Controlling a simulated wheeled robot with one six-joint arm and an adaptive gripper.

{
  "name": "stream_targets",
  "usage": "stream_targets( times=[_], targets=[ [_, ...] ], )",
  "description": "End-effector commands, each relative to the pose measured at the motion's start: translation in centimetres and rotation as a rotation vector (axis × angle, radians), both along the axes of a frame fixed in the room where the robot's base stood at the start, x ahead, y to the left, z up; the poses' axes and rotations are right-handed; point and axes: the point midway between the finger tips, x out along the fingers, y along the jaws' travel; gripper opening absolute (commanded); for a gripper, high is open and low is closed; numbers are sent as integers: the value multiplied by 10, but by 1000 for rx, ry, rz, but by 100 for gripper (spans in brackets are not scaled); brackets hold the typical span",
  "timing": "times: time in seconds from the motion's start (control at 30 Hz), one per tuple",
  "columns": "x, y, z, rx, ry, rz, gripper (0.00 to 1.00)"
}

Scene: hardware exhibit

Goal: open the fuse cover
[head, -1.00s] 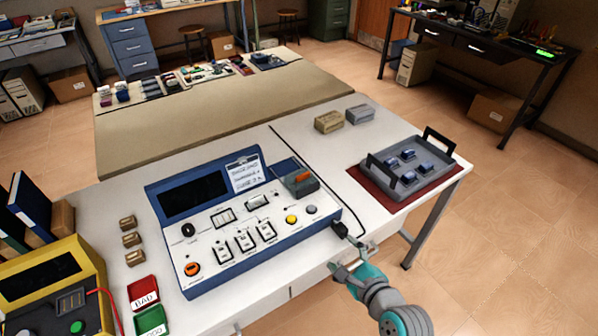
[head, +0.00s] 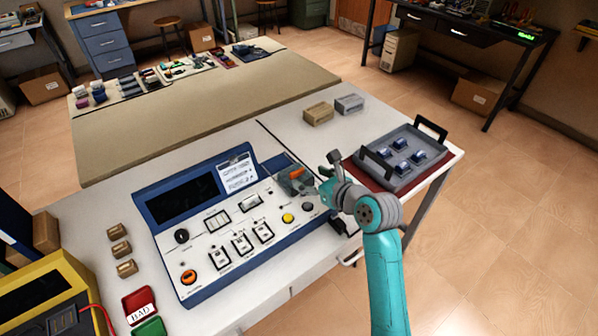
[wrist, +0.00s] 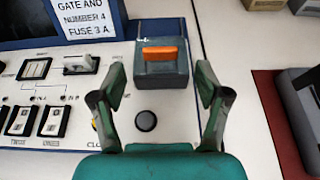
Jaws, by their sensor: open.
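A dark grey box with an orange tab, which looks like the fuse cover (head: 293,181), sits at the right end of the blue-edged test console (head: 205,257).
A grey tray (head: 430,163) with blue parts and upright handles stands on a dark red mat to the right. Two small boxes (head: 318,113) stand behind. Switches and a dark round button (wrist: 146,121) lie near my fingers.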

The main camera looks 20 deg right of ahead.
Motion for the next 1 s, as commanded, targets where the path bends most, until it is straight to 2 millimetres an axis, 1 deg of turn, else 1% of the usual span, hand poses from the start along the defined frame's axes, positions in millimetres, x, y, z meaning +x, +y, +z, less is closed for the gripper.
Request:
stream_targets(
  times=[0.03, 0.1, 0.3, 0.5, 0.77, 0.8, 0.87, 0.9, 0.97, 1.0],
  targets=[
    [9, 3, -4, 0, 1, 2, 75],
    [19, 7, -8, 0, 0, 2, 75],
    [41, 14, -18, -1, 1, 1, 75],
    [50, 17, -22, -1, 0, 0, 75],
    [51, 17, -22, -1, 0, -1, 75],
    [51, 17, -22, -1, 0, -1, 65],
    [51, 16, -22, -1, 0, -1, 50],
    [51, 16, -22, -1, 0, -1, 40],
    [51, 16, -22, -1, 0, -1, 25],
    [51, 16, -22, -1, 0, -1, 15]
  ],
)
